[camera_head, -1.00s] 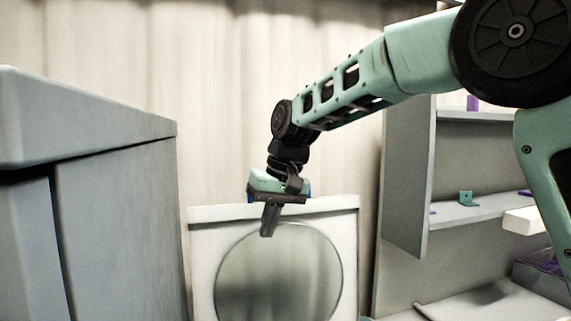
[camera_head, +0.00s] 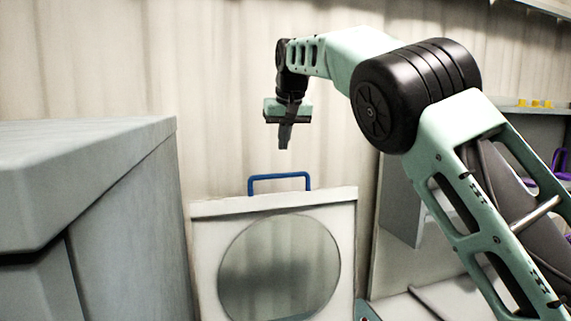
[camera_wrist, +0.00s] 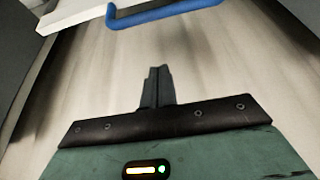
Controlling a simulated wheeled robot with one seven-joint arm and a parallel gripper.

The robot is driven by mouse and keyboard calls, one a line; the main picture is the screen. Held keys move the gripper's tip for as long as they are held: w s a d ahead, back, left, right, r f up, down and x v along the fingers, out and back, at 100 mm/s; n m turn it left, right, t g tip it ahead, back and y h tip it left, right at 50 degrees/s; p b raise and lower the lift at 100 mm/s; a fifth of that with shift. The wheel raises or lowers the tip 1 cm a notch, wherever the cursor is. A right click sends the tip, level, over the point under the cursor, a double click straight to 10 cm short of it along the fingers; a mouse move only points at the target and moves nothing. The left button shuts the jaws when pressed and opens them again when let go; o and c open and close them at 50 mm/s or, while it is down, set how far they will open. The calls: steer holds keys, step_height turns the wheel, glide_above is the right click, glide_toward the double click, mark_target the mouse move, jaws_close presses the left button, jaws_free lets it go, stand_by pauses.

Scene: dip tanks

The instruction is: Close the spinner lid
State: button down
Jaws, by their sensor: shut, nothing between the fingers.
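The spinner lid (camera_head: 204,235) is a white panel with a large round window, standing upright in the head view. A blue handle (camera_head: 278,176) rises from its top edge. In the wrist view the blue handle (camera_wrist: 160,14) and a strip of the white lid (camera_wrist: 75,14) show at the top. My gripper (camera_head: 284,143) is above the handle, apart from it, pointing down. Its fingers (camera_wrist: 157,85) are shut and empty. The spinner body below the lid is out of view.
A grey cabinet (camera_head: 80,190) stands close on the left of the lid. Grey shelving (camera_head: 402,205) with small yellow and purple items is on the right, partly behind my arm. A pale corrugated wall (camera_head: 150,60) is behind.

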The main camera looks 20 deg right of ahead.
step_height(320, 180, down, 6)
steer(key=s+p, duration=0.1)
steer(key=p, duration=0.1)
steer(key=shift+s+f+p, duration=0.15)
steer(key=shift+f+p, duration=0.05)
steer(key=shift+p, duration=0.15)
stand_by(0.5)
